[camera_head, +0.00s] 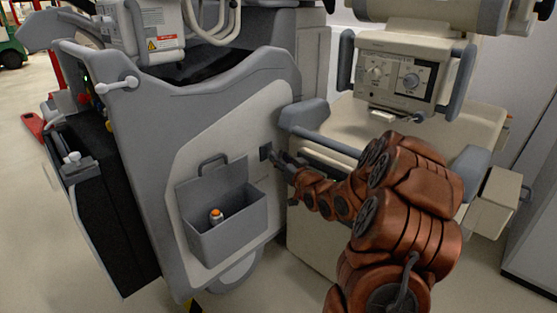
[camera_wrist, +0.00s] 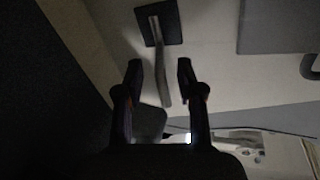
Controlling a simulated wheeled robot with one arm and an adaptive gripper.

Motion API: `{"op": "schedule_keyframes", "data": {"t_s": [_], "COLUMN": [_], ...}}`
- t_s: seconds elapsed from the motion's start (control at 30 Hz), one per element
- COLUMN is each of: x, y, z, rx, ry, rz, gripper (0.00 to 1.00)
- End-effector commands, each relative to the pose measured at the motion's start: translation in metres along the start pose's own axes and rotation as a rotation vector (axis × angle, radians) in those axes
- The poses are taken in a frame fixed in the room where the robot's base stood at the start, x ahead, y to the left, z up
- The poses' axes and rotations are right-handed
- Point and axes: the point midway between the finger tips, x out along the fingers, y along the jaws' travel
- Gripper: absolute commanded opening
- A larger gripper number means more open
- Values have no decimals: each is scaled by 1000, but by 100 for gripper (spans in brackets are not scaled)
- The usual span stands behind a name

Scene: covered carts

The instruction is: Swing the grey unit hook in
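The grey unit hook (camera_wrist: 162,75) shows in the wrist view as a thin grey bar. It runs from a dark square plate (camera_wrist: 174,22) on the pale panel and stands out from it. My gripper (camera_wrist: 159,68) is open, with one fingertip on each side of the bar. Gaps show between the bar and both fingers. In the head view the dark plate (camera_head: 265,152) is on the side of the grey unit (camera_head: 225,120), right of a grey box. My gripper (camera_head: 284,162) is right in front of it there and hides most of the hook.
The open grey box (camera_head: 232,232) with an orange-topped item (camera_head: 216,215) hangs left of my gripper. A cream cart (camera_head: 370,130) with a control panel (camera_head: 397,75) stands close on the right. Clear floor (camera_head: 270,290) shows in front.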

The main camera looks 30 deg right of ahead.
Motion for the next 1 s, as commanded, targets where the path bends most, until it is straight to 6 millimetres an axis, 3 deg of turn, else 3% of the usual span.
{"op": "schedule_keyframes", "data": {"t_s": [0.2,0.57,0.9,1.0], "x": [16,18,18,18], "y": [0,0,0,0], "z": [0,0,0,0], "rx": [-1,0,0,0], "ry": [4,1,1,1], "rz": [0,1,1,0], "gripper": [38,38,2,0]}}
